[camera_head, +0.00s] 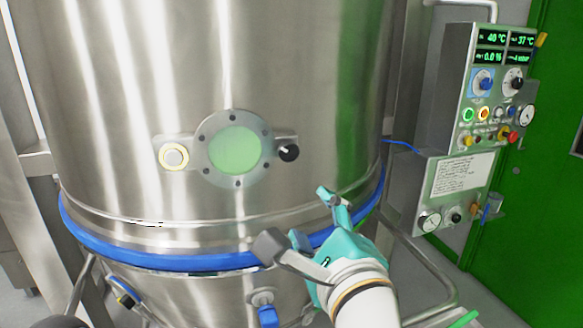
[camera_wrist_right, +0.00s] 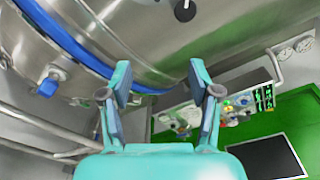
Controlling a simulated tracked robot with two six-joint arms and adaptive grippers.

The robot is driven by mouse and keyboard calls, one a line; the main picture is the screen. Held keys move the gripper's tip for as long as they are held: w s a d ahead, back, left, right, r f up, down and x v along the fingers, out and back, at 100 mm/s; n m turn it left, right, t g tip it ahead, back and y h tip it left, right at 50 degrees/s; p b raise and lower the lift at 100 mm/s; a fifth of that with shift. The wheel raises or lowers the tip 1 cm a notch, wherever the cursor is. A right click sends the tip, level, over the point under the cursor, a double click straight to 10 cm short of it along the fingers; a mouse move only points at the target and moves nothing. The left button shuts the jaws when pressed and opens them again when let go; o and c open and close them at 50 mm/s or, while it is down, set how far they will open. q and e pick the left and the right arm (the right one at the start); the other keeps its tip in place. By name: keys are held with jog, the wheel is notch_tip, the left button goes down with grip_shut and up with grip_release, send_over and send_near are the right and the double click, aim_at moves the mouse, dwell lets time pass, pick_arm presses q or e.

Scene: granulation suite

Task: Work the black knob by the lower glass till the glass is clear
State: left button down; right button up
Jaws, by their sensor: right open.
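The lower glass (camera_head: 236,151) is a round sight port in a bolted ring on the steel vessel, and its pane looks hazy pale green. The black knob (camera_head: 288,152) sits just right of the ring, with a light mark on its face. It also shows at the top edge of the right wrist view (camera_wrist_right: 185,9). My right gripper (camera_head: 298,221) is open and empty, below and slightly right of the knob and apart from it. Its two spread fingers also show in the wrist view (camera_wrist_right: 160,85). My left gripper is not in view.
A control panel (camera_head: 490,85) and a pale notice (camera_head: 462,175) stand right, before a green door (camera_head: 545,200).

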notch_tip(320, 180, up, 4)
jog(key=s+m, duration=0.2)
jog(key=s, duration=0.1)
jog(key=p, duration=0.1)
send_near(290, 154)
jog(key=shift+t+y, duration=0.3)
jog(key=x, duration=1)
jog(key=shift+d+f, duration=0.15)
jog(key=shift+f, duration=0.2)
jog(key=shift+c, duration=0.3)
jog(key=c, duration=1.1)
